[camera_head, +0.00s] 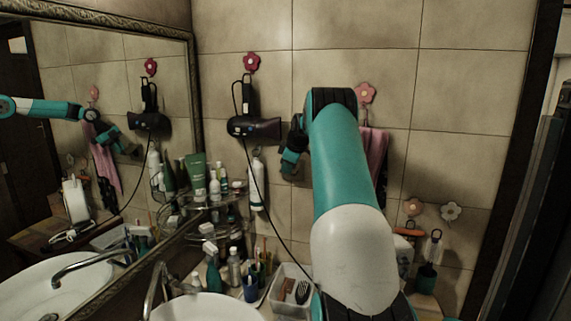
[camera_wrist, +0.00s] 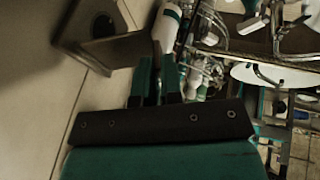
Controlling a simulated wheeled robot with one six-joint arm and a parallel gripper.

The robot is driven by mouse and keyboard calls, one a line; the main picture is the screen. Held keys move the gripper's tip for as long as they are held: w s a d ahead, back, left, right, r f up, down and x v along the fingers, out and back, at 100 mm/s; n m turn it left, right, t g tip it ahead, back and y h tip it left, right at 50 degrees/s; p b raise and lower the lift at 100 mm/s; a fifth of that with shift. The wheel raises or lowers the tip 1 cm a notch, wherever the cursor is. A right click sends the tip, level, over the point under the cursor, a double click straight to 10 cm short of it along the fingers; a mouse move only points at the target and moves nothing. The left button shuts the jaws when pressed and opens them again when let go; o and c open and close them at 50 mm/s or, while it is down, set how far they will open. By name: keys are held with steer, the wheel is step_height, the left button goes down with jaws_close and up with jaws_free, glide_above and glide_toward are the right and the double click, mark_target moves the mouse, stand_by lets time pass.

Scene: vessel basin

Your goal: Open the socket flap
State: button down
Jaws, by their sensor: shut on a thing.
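The socket (camera_wrist: 101,24) is in the upper left of the wrist view, a dark square housing on the tiled wall with a round recess showing. Its flap (camera_wrist: 122,50) is a brownish plate that stands out from the wall, so the recess is uncovered. My gripper (camera_wrist: 158,62) is shut at the flap's outer edge, and its two teal fingers sit close together there. The exact contact is small and dark. In the head view my gripper (camera_head: 291,158) is near the wall, partly behind my arm. The socket cannot be made out there.
A black hair dryer (camera_head: 252,127) hangs left of my gripper, its cord trailing down. A pink towel (camera_head: 375,152) hangs behind my arm. A mirror (camera_head: 100,70) is at left. A basin (camera_head: 205,309), bottles and a white tray (camera_head: 291,287) crowd below.

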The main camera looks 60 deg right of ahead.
steer(key=shift+d+r+y+p, duration=0.15)
steer(key=shift+r+y+p, duration=0.2)
steer(key=shift+r+y, duration=0.25)
stand_by(0.3)
steer(key=c, duration=1.3)
jaws_free()
steer(key=shift+w+f, duration=0.1)
steer(key=shift+o, duration=0.2)
